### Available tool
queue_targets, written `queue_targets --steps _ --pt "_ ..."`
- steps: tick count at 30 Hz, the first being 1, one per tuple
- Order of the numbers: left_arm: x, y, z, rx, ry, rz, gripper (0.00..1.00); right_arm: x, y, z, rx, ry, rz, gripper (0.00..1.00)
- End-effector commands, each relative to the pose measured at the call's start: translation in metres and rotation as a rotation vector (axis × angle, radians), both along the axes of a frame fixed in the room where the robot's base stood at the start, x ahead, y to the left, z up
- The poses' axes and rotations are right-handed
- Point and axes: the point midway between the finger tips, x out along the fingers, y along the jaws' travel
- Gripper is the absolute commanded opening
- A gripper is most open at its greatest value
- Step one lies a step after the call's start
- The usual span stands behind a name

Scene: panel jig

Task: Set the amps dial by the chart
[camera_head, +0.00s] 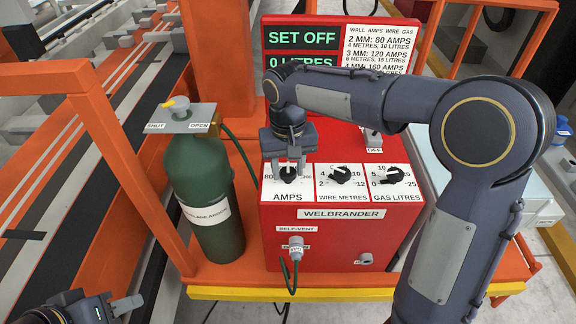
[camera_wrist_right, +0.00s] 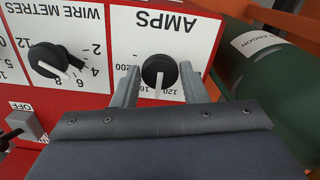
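The red welder box (camera_head: 345,240) carries three black dials. The amps dial (camera_head: 288,174) is at its left. My right gripper (camera_head: 289,164) points down over it. In the right wrist view the amps dial (camera_wrist_right: 160,71) sits between the two fingers, with a narrow gap seen on each side; its white mark points near 120 and 160, partly hidden. The wire metres dial (camera_head: 340,175) and gas litres dial (camera_head: 391,175) are to the right. The chart (camera_head: 378,42) reads 2 MM: 80 AMPS, 3 MM: 120 AMPS; lower rows are partly hidden by my arm. My left gripper (camera_head: 118,306) is at the bottom left, away from the box.
A green display (camera_head: 302,38) reads SET OFF and 0 LITRES. A green gas bottle (camera_head: 205,190) with SHUT/OPEN labels stands close left of the box. An OFF switch (camera_head: 372,137) is behind the dials. A cabled plug (camera_head: 295,247) is on the front. Orange frame posts (camera_head: 115,140) rise at left.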

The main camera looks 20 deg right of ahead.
Motion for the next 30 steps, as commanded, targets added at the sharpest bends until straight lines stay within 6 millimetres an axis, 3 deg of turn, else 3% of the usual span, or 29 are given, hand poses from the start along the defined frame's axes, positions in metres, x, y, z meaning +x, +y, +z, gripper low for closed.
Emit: queue_targets --steps 1,6,11,19,30 --pt "0.000 0.000 0.000 0.000 0.000 0.000 0.36 0.000 0.000 0.000 0.000 0.000 0.000 0.33" --pt "0.000 0.000 0.000 0.000 0.000 0.000 0.36 0.000 0.000 0.000 0.000 0.000 0.000 0.13" --pt "0.000 0.000 0.009 0.000 0.000 0.000 0.36 0.000 0.000 0.003 0.000 0.002 0.080 0.13" --pt "0.000 0.000 0.025 0.000 0.000 0.000 0.36 0.000 0.000 0.002 0.001 0.002 0.390 0.13" --pt "0.000 0.000 0.024 0.000 0.000 0.000 0.36 0.000 0.000 0.000 0.000 0.000 0.440 0.13"
